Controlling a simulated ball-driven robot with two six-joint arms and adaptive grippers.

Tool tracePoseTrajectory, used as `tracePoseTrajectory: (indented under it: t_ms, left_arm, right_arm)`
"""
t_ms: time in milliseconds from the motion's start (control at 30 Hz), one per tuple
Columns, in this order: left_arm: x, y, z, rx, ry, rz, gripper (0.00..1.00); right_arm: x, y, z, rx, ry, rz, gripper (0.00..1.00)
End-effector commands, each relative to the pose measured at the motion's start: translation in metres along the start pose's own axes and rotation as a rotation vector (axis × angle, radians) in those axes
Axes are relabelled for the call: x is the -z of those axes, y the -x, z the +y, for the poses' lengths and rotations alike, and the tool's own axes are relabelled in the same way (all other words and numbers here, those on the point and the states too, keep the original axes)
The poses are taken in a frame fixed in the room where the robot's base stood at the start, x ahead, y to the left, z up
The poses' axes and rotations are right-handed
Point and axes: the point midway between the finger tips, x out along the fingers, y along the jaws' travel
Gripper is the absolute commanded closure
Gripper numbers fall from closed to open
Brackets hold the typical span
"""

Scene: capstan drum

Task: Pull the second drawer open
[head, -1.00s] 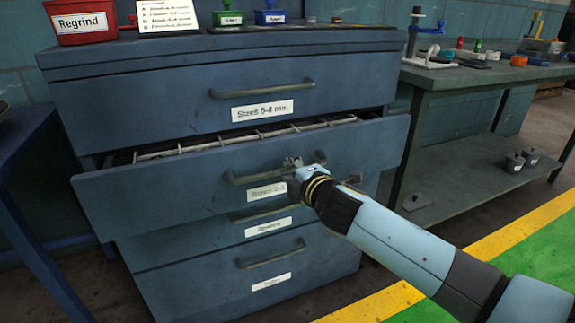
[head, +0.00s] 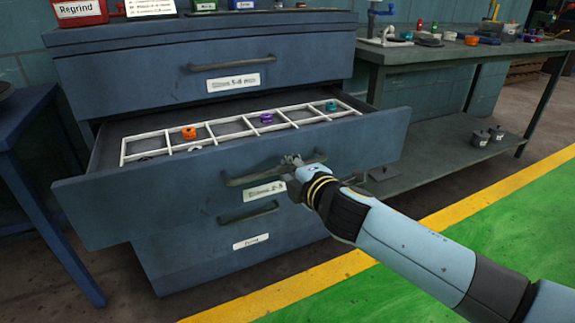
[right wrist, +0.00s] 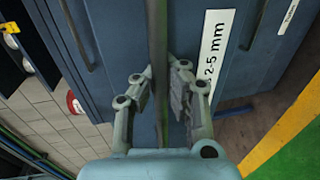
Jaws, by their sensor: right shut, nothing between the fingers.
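The second drawer (head: 130,212) of the blue cabinet stands well out, its front tilted in the view and its inside showing. Its dark bar handle (head: 245,178) is on the front, above a white label (head: 264,191). My right gripper (head: 291,161) is at the right end of this handle. In the right wrist view, the handle (right wrist: 158,45) runs lengthwise by the fingertips (right wrist: 164,78); the gripper is shut with nothing gripped between the fingers. The label there (right wrist: 214,50) reads 2-5 mm. My left gripper is out of view.
A white divider grid (head: 205,142) in the drawer holds orange (head: 189,133), purple (head: 266,118) and teal (head: 331,106) pieces. The top drawer (head: 120,90) is closed. A workbench (head: 450,52) stands at right, a blue table (head: 25,105) at left. Green floor lies at front right.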

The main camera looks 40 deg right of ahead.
Motion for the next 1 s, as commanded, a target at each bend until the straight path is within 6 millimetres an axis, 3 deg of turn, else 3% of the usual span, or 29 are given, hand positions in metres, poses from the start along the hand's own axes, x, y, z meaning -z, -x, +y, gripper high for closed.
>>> tracePoseTrajectory:
  t_ms: [167, 400, 667, 867, 1000]
  left_arm:
    - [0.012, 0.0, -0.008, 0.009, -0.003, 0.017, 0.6]
    - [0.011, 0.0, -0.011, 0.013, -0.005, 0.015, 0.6]
    - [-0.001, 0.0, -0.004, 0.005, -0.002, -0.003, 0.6]
    - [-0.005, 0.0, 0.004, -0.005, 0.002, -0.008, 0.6]
    - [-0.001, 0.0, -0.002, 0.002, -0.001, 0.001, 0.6]
  right_arm:
    - [0.0, 0.001, 0.0, -0.001, 0.001, -0.001, 1.0]
    - [0.0, 0.001, 0.001, -0.001, 0.002, -0.001, 1.0]
    - [0.0, 0.001, 0.001, -0.001, 0.001, -0.001, 0.66]
    - [0.0, 0.001, 0.001, -0.001, 0.001, 0.0, 0.64]
    - [0.0, 0.005, 0.0, -0.001, 0.001, 0.0, 0.64]
